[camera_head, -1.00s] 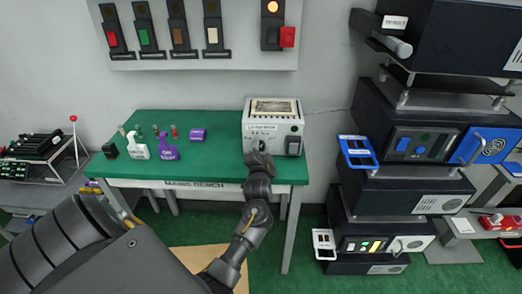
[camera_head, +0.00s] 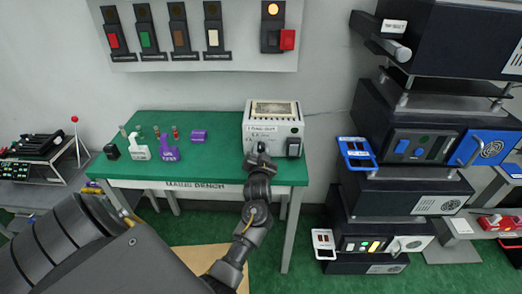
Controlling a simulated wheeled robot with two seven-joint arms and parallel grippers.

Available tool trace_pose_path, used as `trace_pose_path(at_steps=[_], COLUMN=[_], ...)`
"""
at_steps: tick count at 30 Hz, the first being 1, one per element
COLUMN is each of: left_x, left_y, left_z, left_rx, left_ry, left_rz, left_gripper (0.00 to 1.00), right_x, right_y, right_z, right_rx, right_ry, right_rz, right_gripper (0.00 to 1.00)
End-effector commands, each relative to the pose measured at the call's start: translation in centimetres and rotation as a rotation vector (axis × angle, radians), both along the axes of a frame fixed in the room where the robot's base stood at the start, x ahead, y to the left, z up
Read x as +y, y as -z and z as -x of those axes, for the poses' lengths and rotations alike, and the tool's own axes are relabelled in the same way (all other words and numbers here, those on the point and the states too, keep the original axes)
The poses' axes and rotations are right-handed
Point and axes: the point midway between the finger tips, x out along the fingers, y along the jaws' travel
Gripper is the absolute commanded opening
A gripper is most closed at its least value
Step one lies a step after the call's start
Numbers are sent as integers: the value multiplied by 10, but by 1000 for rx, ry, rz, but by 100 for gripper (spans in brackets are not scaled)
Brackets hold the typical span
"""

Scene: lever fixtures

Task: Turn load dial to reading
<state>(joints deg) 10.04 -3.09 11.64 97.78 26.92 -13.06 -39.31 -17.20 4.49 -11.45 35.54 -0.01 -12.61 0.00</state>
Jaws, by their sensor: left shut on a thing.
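The load box (camera_head: 273,118) is a white box with a meter window on top, at the right end of the green table. Its front carries a printed label and a dark switch (camera_head: 294,147) at the right. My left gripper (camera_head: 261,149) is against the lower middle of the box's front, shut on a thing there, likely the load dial. The gripper hides the dial, so its setting cannot be read. My right gripper is not in view.
The green table (camera_head: 215,165) holds small white and purple holders (camera_head: 168,150) with vials at the left. A panel with coloured switches (camera_head: 196,30) hangs on the wall. Stacked dark machines (camera_head: 410,130) stand at the right. The table between holders and box is clear.

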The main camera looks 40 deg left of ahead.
Motion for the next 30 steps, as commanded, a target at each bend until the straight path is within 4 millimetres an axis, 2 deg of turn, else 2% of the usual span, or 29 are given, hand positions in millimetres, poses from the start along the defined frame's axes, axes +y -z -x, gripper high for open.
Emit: trace_pose_path(at_steps=[18,30], left_x=[2,4], left_y=[-1,-1], left_z=[2,3], left_rx=[-355,-537], left_ry=[0,0], left_rz=[466,702], left_gripper=[9,9], right_x=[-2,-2], right_y=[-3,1], right_z=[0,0], right_rx=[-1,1], right_ry=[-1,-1], right_rz=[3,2], right_gripper=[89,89])
